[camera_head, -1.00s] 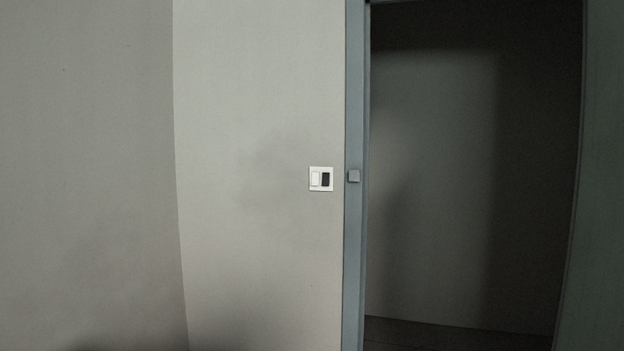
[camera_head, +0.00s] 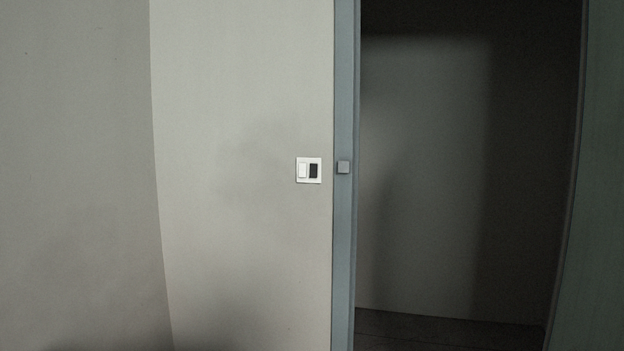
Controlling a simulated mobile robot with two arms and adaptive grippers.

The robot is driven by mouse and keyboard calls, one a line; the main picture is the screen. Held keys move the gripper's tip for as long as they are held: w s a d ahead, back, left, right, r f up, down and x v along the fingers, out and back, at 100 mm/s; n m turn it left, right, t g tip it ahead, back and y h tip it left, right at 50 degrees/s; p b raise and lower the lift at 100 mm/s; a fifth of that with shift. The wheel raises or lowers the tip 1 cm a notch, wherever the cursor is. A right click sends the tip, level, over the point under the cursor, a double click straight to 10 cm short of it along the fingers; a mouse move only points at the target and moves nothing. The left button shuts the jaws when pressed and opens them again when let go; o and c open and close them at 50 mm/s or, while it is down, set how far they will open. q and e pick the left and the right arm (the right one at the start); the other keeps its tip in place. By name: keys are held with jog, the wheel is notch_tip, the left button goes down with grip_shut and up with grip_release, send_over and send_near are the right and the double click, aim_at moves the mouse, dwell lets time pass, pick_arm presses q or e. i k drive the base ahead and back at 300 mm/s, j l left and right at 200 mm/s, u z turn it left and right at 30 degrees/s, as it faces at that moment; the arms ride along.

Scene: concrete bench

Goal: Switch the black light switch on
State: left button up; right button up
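The black light switch (camera_head: 314,171) is a small dark rocker on the right side of a white wall plate (camera_head: 309,182). A white switch (camera_head: 303,171) sits beside it on the left side of the same plate. The plate is fixed to the light grey wall, just left of a doorway. The rocker is too small to tell which way it is tilted. Neither of my grippers is in view.
A blue-grey door frame (camera_head: 344,260) with a small square grey fitting (camera_head: 344,167) stands just right of the plate. The dark doorway (camera_head: 430,180) opens onto a dim space. A wall corner lies to the left. Nothing stands in front of the switch plate.

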aim_at(313, 166)
jog(key=k, duration=0.4)
jog(key=i+l, duration=0.2)
jog(key=i, duration=0.25)
jog(key=i+l, duration=0.2)
jog(key=i, duration=0.25)
jog(key=i+l+u, duration=0.1)
jog(key=i, duration=0.35)
jog(key=i+l, duration=0.3)
jog(key=i, duration=0.15)
jog(key=i+l, duration=0.2)
jog(key=i, duration=0.25)
jog(key=i+l, duration=0.25)
jog(key=i, duration=0.2)
jog(key=j+u, duration=0.05)
